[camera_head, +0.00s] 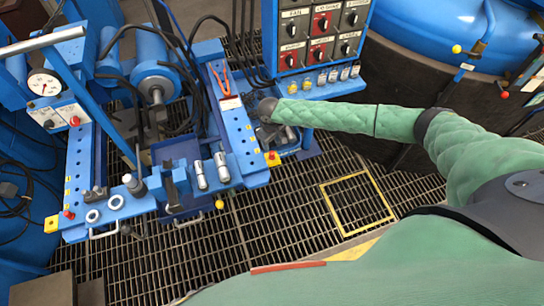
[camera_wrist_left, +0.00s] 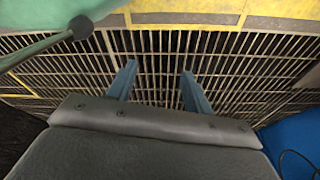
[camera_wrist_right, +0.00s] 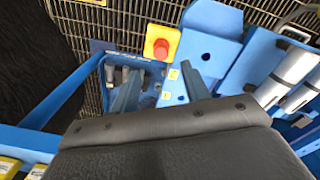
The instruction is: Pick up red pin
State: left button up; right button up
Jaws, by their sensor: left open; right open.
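A round red knob on a yellow square base (camera_wrist_right: 161,43) stands at the corner of the blue workbench, and shows small in the head view (camera_head: 271,156). I cannot tell whether it is the red pin. Another small red knob (camera_head: 69,214) is on the bench's left front corner. My right gripper (camera_wrist_right: 158,82) is open and empty over a blue bin (camera_wrist_right: 112,62) beside the bench; the red-topped knob lies just beyond its fingertips. In the head view its wrist (camera_head: 267,110) hides most of the fingers.
The blue workbench (camera_head: 240,155) carries silver cylinders (camera_head: 200,175), white rings (camera_head: 116,202) and hoses. A switch panel (camera_head: 318,30) stands behind the right gripper. A blue tank (camera_head: 420,25) is at the back right.

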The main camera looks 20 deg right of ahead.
aim_at(272, 153)
notch_tip(272, 153, down, 2)
jog(key=shift+f+p, duration=0.1)
jog(key=shift+p, duration=0.25)
jog(key=shift+f, duration=0.15)
pick_arm(q)
jog(key=s+a+f+p, duration=0.2)
jog(key=s+f, duration=0.1)
jog(key=s, duration=0.3)
jog(key=shift+s+a+f+p, duration=0.15)
jog(key=shift+f+p, duration=0.1)
jog(key=shift+p, duration=0.1)
pick_arm(e)
jog(key=shift+s+d+f, duration=0.1)
jog(key=shift+f, duration=2.3)
grip_shut()
